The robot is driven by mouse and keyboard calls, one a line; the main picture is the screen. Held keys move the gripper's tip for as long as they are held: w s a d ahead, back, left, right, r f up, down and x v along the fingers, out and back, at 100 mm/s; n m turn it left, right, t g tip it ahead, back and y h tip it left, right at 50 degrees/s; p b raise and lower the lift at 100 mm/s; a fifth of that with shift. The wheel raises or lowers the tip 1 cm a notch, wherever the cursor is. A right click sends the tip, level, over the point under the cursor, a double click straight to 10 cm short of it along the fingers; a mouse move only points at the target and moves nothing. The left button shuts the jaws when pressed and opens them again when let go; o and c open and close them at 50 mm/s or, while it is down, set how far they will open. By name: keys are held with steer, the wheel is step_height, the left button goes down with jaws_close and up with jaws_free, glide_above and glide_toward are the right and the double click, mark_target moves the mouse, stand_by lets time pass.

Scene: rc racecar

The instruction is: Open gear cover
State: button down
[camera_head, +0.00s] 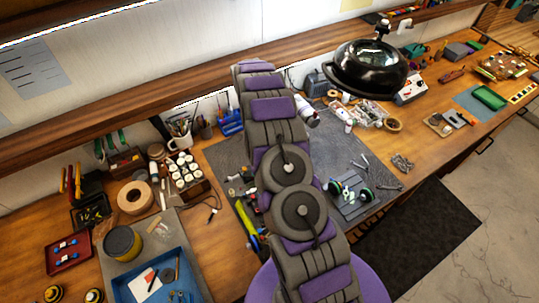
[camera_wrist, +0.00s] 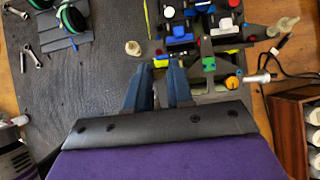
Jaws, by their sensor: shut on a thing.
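The racecar chassis (camera_wrist: 205,55) lies on the dark mat in the wrist view, with blue, red, green and yellow parts on a dark frame. In the head view the car (camera_head: 247,218) shows only partly beside my arm. My gripper (camera_wrist: 161,72) is at the car's near edge in the wrist view, its two dark blue fingers close together and shut on a small part of the car. The fingers largely hide that part, and I cannot tell whether it is the gear cover. My arm hides the gripper in the head view.
A grey stand with green-rimmed wheels (camera_head: 352,190) is on the mat (camera_head: 225,157) right of my arm. Loose metal tools (camera_wrist: 25,52) lie at the wrist view's left. A cable (camera_wrist: 285,68) and wooden box (camera_wrist: 290,125) are at its right. A blue tray (camera_head: 158,280) stands lower left.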

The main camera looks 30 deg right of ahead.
steer(key=shift+w+r+g+p, duration=0.2)
steer(key=shift+w+g+p, duration=0.25)
steer(key=shift+g, duration=0.25)
steer(key=shift+w+g, duration=0.15)
steer(key=shift+g, duration=0.15)
steer(key=c, duration=1.1)
jaws_free()
steer(key=shift+r, duration=0.2)
step_height(320, 180, up, 4)
steer(key=p, duration=0.4)
steer(key=shift+f, duration=0.25)
steer(key=shift+s+a+f, duration=0.15)
steer(key=shift+s+a, duration=0.05)
steer(key=shift+s, duration=0.55)
steer(key=shift+s+a+r+b, duration=0.25)
steer(key=shift+s+a+b, duration=0.3)
steer(key=shift+s, duration=1.75)
steer(key=shift+s+a+r+b, duration=0.2)
steer(key=shift+s+a+b, duration=0.4)
steer(key=shift+s, duration=1.75)
steer(key=shift+s+a+r+b, duration=0.25)
steer(key=shift+s+a, duration=0.55)
steer(key=shift+s, duration=1.5)
